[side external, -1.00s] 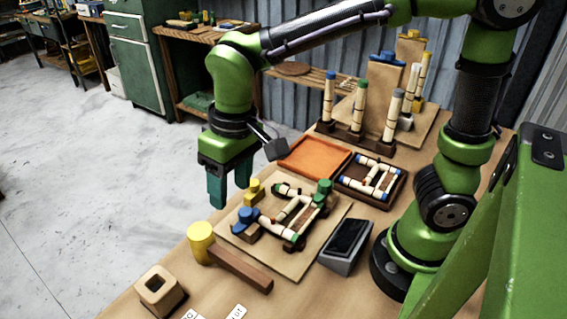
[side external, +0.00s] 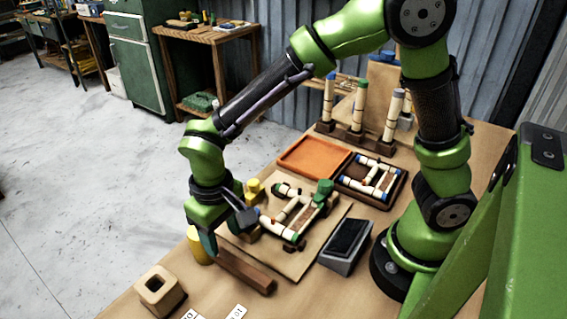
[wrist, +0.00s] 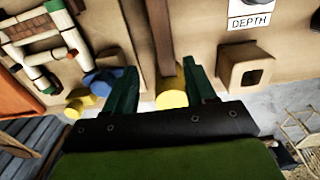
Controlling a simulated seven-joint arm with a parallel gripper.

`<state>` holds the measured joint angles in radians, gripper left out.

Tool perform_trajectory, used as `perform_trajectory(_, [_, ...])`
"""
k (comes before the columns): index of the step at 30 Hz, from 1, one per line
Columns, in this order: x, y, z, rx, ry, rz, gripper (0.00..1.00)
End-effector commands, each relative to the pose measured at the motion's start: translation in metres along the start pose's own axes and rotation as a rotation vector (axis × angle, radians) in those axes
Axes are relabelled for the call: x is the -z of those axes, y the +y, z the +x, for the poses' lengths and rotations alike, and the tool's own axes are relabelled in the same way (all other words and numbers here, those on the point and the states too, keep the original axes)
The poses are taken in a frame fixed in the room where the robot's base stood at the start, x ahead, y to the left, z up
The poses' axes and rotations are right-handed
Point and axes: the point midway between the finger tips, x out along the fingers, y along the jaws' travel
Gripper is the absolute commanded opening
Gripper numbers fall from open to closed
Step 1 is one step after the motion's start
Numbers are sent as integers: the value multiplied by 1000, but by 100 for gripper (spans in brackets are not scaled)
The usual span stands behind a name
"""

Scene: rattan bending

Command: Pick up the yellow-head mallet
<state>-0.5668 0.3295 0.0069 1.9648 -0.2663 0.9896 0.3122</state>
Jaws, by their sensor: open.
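The yellow-head mallet lies at the table's near left edge in the side external view. Its yellow head (side external: 198,246) is at the left and its brown wooden handle (side external: 245,272) runs to the lower right. My gripper (side external: 208,240) is low over the mallet, near where head and handle meet, and partly hides the head. In the wrist view my gripper (wrist: 163,92) is open and empty, with one green finger on each side of the handle (wrist: 160,40). The yellow head (wrist: 172,98) shows between the fingers. I cannot tell how far the fingertips are above the table.
A hollow wooden block (side external: 159,291) stands left of the mallet. A board (side external: 300,262) with rattan pieces and coloured pegs lies behind it; a blue peg (wrist: 103,80) is close to one finger. A dark-screened device (side external: 346,243) and an orange tray (side external: 313,158) are farther off.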

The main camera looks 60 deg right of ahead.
Motion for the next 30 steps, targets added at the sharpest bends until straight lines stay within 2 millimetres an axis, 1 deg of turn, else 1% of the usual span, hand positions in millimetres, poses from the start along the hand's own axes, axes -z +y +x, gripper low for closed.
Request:
perform_trajectory(4, [0,-2,12,-2,-3,-1,55])
perform_trajectory(9, [3,-8,38,-3,-4,0,55])
perform_trajectory(12, [3,-7,49,-2,-2,-1,55])
perform_trajectory(15, [4,-8,54,0,0,-1,55])
perform_trajectory(21, [4,-8,54,0,1,0,55])
perform_trajectory(23, [4,-8,54,0,1,0,46])
perform_trajectory(30, [4,-7,54,0,1,-1,9])
